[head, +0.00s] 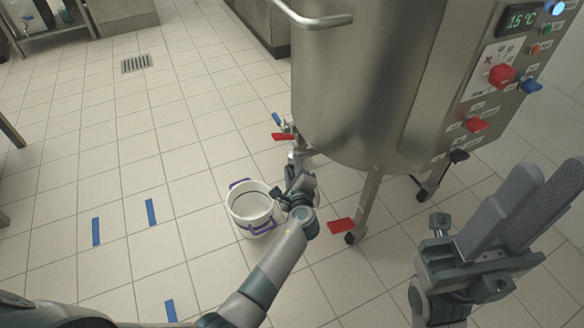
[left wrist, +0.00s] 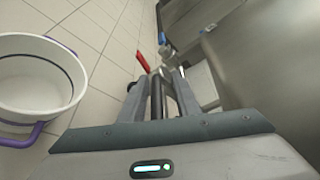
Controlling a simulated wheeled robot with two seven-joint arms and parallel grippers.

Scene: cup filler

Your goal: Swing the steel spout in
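The steel spout (head: 294,158) is low on the tank's left side, largely hidden by my left gripper (head: 298,178). In the left wrist view a dark, shaded tube (left wrist: 157,98), which looks like the spout, runs between the two grey fingers of my left gripper (left wrist: 168,78). A gap shows beside the tube, so the fingers look open around it. My right gripper (head: 535,205) is raised at the lower right, empty, with a textured finger pad showing.
A white bucket (head: 238,218) with purple handles stands on the floor left of my left gripper. The steel tank (head: 350,90) has a red valve lever (head: 283,136), wheeled legs and a control panel (head: 500,70). Blue tape strips (head: 151,212) mark open floor at left.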

